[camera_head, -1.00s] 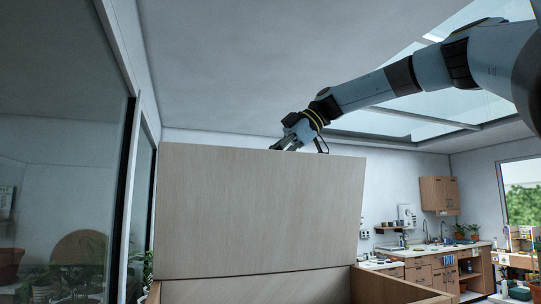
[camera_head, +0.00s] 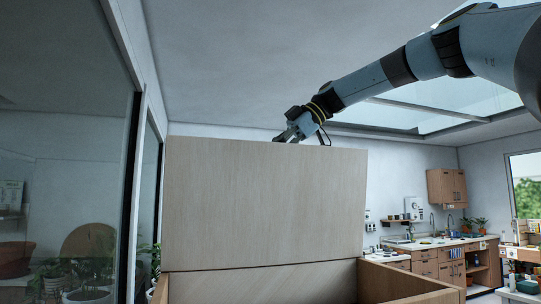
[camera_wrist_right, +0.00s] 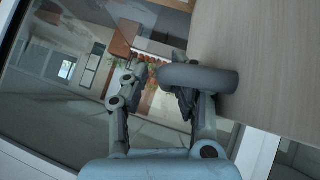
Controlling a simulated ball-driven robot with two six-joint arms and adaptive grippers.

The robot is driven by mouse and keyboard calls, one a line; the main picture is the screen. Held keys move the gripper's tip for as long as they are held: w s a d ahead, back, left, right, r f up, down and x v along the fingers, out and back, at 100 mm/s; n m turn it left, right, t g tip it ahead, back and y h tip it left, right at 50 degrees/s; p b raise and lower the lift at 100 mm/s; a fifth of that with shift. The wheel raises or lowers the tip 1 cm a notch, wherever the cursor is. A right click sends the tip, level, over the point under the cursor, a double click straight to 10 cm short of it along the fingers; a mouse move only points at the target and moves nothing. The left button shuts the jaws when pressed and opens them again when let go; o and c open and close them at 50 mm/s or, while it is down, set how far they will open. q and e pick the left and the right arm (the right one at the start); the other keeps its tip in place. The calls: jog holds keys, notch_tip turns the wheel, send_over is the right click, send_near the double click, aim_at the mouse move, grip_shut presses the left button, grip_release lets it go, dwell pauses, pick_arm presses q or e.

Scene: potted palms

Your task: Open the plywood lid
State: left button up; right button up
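The plywood lid (camera_head: 265,205) stands raised, close to upright, above the wooden box (camera_head: 405,280) in the head view. My right gripper (camera_head: 284,137) is at the lid's top edge, partly hidden behind it. In the right wrist view, a rounded grey handle (camera_wrist_right: 205,79) sticks out from the lid (camera_wrist_right: 275,70). My right gripper's two fingers (camera_wrist_right: 152,95) are apart. The right-hand finger passes behind the handle, close to the lid, and the other lies beyond the handle's end with a visible gap. My left gripper is not in view.
A dark-framed glass wall (camera_head: 65,180) stands close on the left, with potted plants (camera_head: 88,280) behind it. A kitchen counter (camera_head: 440,243) with cabinets is at the back right.

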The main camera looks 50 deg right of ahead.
jog(key=shift+s+a+f, duration=0.1)
jog(key=shift+s, duration=0.05)
jog(key=v, duration=1.2)
dwell(0.5)
